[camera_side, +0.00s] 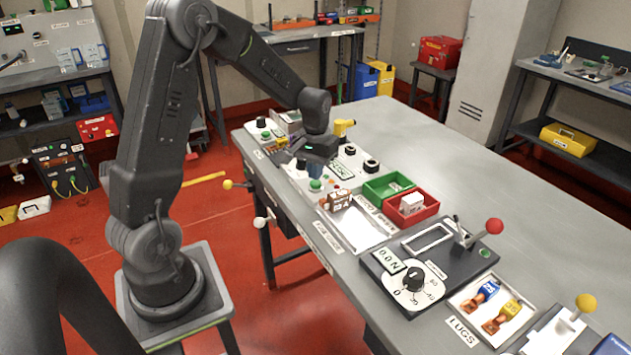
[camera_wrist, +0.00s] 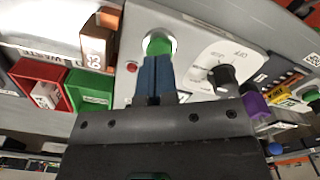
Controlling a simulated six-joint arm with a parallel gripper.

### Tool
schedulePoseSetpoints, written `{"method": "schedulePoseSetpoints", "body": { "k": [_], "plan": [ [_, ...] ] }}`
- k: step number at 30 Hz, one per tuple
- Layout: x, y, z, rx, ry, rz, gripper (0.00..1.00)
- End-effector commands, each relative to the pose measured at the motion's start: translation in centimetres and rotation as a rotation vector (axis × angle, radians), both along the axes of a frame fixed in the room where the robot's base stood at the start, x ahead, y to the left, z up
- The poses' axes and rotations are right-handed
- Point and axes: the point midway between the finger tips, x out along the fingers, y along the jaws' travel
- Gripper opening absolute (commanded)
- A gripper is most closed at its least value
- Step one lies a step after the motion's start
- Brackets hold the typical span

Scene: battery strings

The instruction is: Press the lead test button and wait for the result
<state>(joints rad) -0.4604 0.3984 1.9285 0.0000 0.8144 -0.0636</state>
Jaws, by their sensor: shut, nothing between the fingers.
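A green round button (camera_wrist: 159,44) sits on a light grey panel, in front of my fingertips in the wrist view. It also shows in the side view (camera_side: 316,184), just below my gripper (camera_side: 314,172). My gripper is shut and empty, its blue fingers (camera_wrist: 156,66) together and pointing at the button. The tips overlap the button's near edge in the wrist view; I cannot tell whether they touch it. A small red spot (camera_wrist: 131,67) is beside the button. A black knob (camera_wrist: 225,76) on a white dial is to the right. I cannot read a test result.
A green bin (camera_side: 387,188) and a red bin (camera_side: 410,207) stand beside the panel. A brown numbered block (camera_side: 338,200) is close to the button. A dial box (camera_side: 412,278) with a red-knobbed lever (camera_side: 494,226) stands nearer. The table's far right is clear.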

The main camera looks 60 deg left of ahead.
Motion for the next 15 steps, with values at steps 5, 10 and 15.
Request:
{"method": "schedulePoseSetpoints", "body": {
  "k": [5,10,15],
  "plan": [
    [-0.03,-0.01,-0.39,-0.001,0.002,0.0,0.0],
    [-0.03,-0.02,-0.71,-0.001,0.002,0.0,0.0],
    [-0.03,-0.01,-1.02,-0.001,0.001,0.0,0.0]
  ]
}}
